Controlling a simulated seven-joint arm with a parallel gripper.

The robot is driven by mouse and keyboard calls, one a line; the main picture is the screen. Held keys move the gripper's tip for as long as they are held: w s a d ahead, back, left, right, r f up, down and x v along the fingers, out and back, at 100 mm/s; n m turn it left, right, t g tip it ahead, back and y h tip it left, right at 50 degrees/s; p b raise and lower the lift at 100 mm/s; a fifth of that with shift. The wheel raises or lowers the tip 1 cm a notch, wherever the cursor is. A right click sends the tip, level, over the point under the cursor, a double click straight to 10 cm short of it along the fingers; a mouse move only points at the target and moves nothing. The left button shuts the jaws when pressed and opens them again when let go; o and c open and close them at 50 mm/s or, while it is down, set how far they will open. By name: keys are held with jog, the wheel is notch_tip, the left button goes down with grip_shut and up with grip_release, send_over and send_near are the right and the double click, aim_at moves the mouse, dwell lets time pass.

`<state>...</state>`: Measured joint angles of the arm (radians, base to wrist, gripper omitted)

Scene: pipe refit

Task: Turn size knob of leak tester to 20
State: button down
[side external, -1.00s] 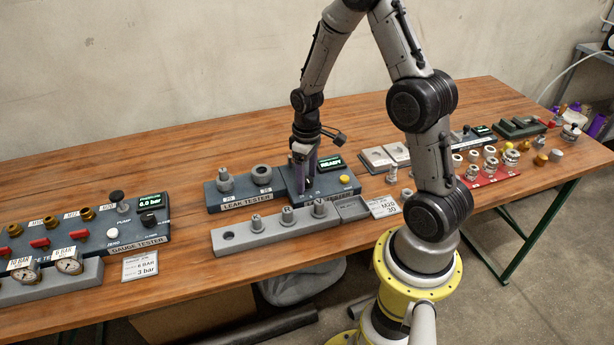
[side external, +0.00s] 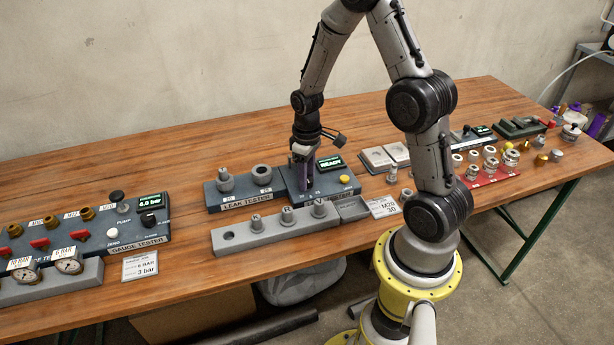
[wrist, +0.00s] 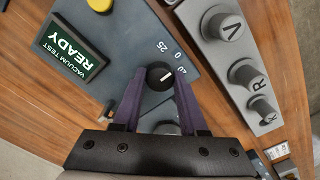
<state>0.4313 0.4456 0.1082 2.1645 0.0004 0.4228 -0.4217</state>
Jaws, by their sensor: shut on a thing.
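The leak tester (side external: 322,187) is a dark blue-grey panel with a lit green display (side external: 331,163) reading READY and a yellow button (side external: 345,179). The size knob (wrist: 160,75) is small, round and black with a white pointer mark. My gripper (side external: 303,186) points down over the panel. In the wrist view its purple fingers (wrist: 159,82) are shut on the knob, one on each side. I cannot tell exactly which number the pointer meets. The fingers hide the knob in the side view.
A grey rack (side external: 275,232) with several upright fittings stands in front of the tester. A card (side external: 383,207) reading M20 30 lies beside it. The gauge tester (side external: 100,228) is at the left. A red tray (side external: 490,175) with fittings is at the right.

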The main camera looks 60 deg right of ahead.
jog(key=shift+m, duration=0.3)
jog(key=m, duration=0.3)
jog(key=shift+m, duration=2.6)
jog(key=shift+c, duration=2.2)
grip_release()
notch_tip(320, 180, up, 14)
